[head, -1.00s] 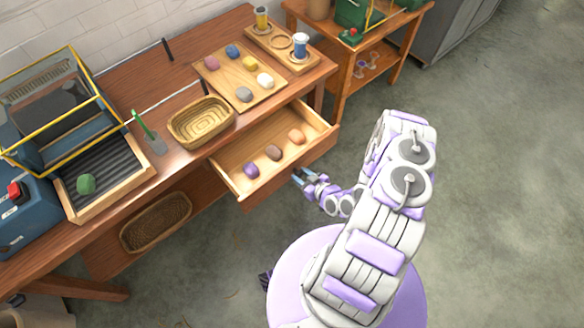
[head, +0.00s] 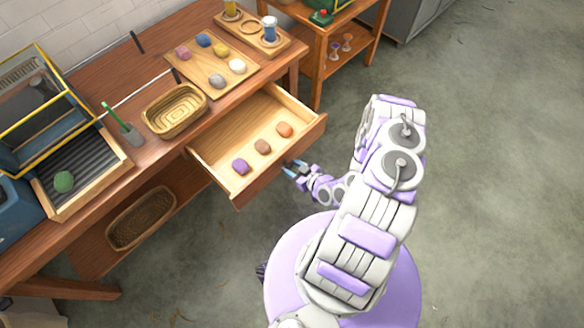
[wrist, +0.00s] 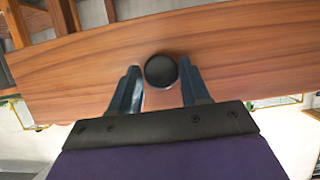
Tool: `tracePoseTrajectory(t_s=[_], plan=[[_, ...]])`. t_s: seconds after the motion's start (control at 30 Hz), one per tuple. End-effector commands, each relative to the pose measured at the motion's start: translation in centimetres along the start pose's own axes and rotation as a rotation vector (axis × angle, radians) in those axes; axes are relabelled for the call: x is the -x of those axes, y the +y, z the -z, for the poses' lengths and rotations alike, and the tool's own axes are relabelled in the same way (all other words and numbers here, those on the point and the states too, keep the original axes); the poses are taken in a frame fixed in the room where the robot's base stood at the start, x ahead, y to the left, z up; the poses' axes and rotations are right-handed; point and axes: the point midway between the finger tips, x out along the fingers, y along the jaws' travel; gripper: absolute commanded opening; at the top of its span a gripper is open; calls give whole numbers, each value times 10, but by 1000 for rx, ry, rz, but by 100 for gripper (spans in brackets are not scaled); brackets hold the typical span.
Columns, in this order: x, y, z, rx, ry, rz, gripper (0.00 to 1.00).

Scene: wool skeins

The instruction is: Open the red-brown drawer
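The red-brown drawer (head: 270,167) is pulled well out from under the workbench, and its inside shows from above. It holds a purple, a brown and an orange wool skein. A round dark knob (wrist: 161,71) on the wooden drawer front shows in the wrist view. My gripper (head: 291,169) is at the drawer front in the head view, where the knob is hidden.
On the workbench (head: 105,62) are a wicker basket (head: 176,110), a board of skeins (head: 208,77) and a ribbed tray (head: 105,182) with a green skein. Another basket (head: 140,217) sits on the lower shelf. Open floor lies right of the drawer.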

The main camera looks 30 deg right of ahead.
Motion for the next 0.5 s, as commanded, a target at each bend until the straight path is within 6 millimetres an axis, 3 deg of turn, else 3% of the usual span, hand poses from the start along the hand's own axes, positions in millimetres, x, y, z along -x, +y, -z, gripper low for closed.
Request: tracePoseTrajectory(t_s=[0.17,0.5], plan=[[0,-1,0,0,0,2,64],[3,-2,0,0,-1,2,64]])
